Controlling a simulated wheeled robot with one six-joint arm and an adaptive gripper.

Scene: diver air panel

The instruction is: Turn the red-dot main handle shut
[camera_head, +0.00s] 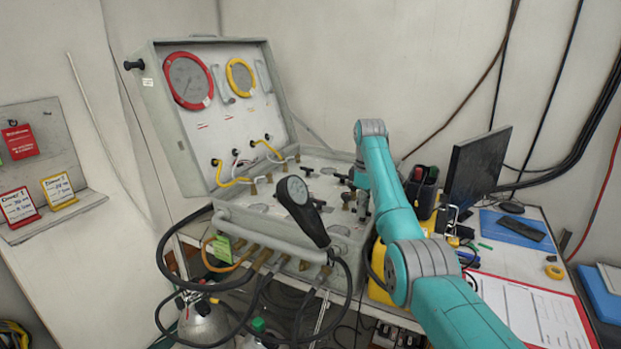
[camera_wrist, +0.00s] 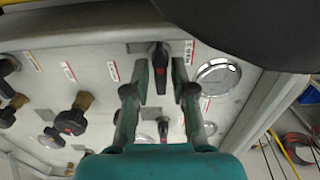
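In the wrist view a black lever handle (camera_wrist: 158,82) sits high on the grey panel (camera_wrist: 110,100), with a small red mark on it and a red-and-white label beside it. My gripper (camera_wrist: 160,92) is open, with one teal finger on each side of this handle and a gap seen on both sides. Whether this is the main handle I cannot read from the label. A smaller handle with a red mark (camera_wrist: 163,128) lies lower, between the fingers. In the head view my gripper hangs over the panel's right part, mostly hidden by my arm.
Black knobs with brass stems (camera_wrist: 72,116) stand left of my gripper. A round gauge (camera_wrist: 218,76) is on the right. A large dark round shape covers the wrist view's top right.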

